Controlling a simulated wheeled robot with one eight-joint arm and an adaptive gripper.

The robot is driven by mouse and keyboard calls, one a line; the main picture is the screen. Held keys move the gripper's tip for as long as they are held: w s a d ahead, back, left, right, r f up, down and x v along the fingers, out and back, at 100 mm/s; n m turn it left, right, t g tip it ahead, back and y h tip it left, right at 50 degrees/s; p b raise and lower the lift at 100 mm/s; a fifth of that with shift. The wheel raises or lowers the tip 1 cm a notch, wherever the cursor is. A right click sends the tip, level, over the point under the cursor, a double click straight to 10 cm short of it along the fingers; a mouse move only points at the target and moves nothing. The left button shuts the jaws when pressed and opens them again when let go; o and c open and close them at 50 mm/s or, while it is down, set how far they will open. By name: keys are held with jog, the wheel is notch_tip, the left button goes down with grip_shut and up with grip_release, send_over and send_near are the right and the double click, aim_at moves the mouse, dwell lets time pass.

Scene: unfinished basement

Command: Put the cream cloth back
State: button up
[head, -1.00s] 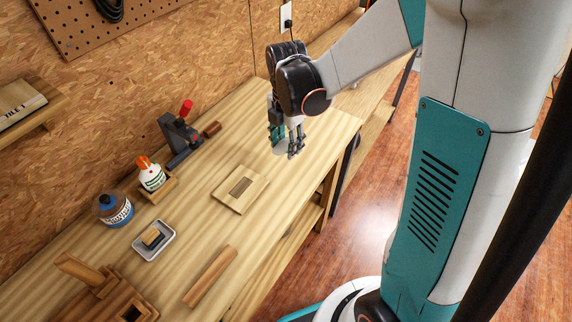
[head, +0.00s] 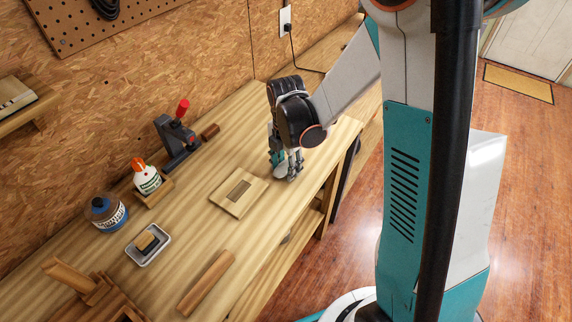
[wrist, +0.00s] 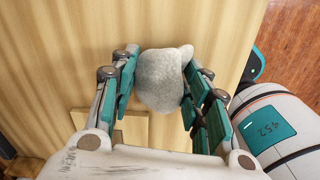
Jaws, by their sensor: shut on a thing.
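The cream cloth is a pale, crumpled, rounded bundle (wrist: 163,80) between the green-padded fingers of my gripper (wrist: 162,68) in the wrist view. My gripper is shut on it. In the head view my gripper (head: 285,170) points down over the far right part of the wooden bench, and a pale bit of the cloth (head: 281,173) shows under the fingers. The cloth is low, close to the bench top; I cannot tell if it touches.
The bench's right edge is close to my gripper.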

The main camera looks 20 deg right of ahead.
aim_at(285, 164)
jog(key=shift+f, duration=0.3)
jog(key=o, duration=1)
jog(key=shift+r, duration=0.1)
notch_tip(285, 164, up, 13)
jog(key=p, duration=0.5)
jog(key=s+r+m+t, duration=0.2)
jog(key=s+r+m, duration=0.2)
jog(key=m, duration=0.3)
jog(key=s+r+m+t, duration=0.2)
jog(key=s+r+m, duration=0.2)
jog(key=s+m, duration=0.2)
jog(key=s+r+m+t, duration=0.3)
jog(key=s+r+m, duration=0.2)
jog(key=m, duration=0.5)
jog(key=shift+d+r, duration=0.1)
jog(key=shift+d, duration=0.05)
